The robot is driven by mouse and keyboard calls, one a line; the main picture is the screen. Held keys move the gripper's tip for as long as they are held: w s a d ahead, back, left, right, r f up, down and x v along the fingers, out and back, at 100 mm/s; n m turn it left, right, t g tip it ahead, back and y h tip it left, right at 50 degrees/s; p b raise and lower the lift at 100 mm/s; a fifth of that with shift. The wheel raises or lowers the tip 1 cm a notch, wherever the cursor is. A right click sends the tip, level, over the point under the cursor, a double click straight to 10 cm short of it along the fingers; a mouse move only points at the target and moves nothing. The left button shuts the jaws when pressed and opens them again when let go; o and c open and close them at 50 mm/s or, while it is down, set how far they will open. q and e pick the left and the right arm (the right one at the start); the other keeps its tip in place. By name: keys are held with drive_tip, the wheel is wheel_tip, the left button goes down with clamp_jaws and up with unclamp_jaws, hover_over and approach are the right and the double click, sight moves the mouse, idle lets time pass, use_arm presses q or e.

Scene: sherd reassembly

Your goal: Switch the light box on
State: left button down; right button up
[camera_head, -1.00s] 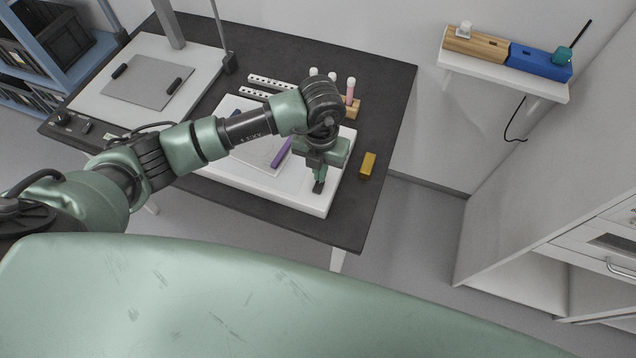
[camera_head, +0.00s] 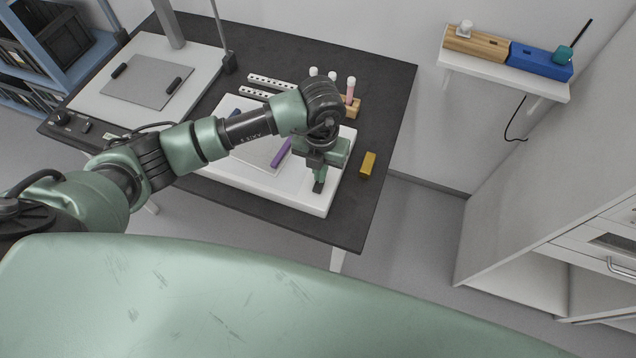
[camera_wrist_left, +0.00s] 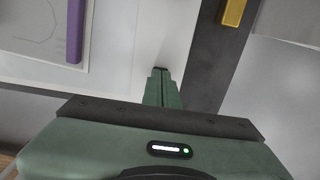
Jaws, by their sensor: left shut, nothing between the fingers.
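The light box (camera_head: 300,200) is a white, flat slab on the dark table, with a pale sheet and a purple stick (camera_head: 281,153) on top. It also shows in the left wrist view (camera_wrist_left: 120,75). My left gripper (camera_head: 318,187) is shut and empty, pointing down at the right part of the light box. In the left wrist view its closed fingertips (camera_wrist_left: 161,72) are over the white surface near the box's edge. I cannot tell whether they touch it. No switch is clearly visible, and I cannot tell whether the box is lit. My right gripper is not in view.
A yellow block (camera_head: 367,164) lies on the table (camera_head: 390,110) right of the box. A wooden holder with pink-and-white capped items (camera_head: 351,88) and white perforated strips (camera_head: 270,82) are behind. A stand with a grey pad (camera_head: 140,92) is at left.

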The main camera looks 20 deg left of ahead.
use_arm(q)
drive_tip(key=shift+f+b, duration=0.65)
drive_tip(key=shift+f, duration=0.25)
drive_tip(key=shift+r, duration=0.15)
drive_tip(key=shift+r+p, duration=2.45)
drive_tip(key=shift+r, duration=1)
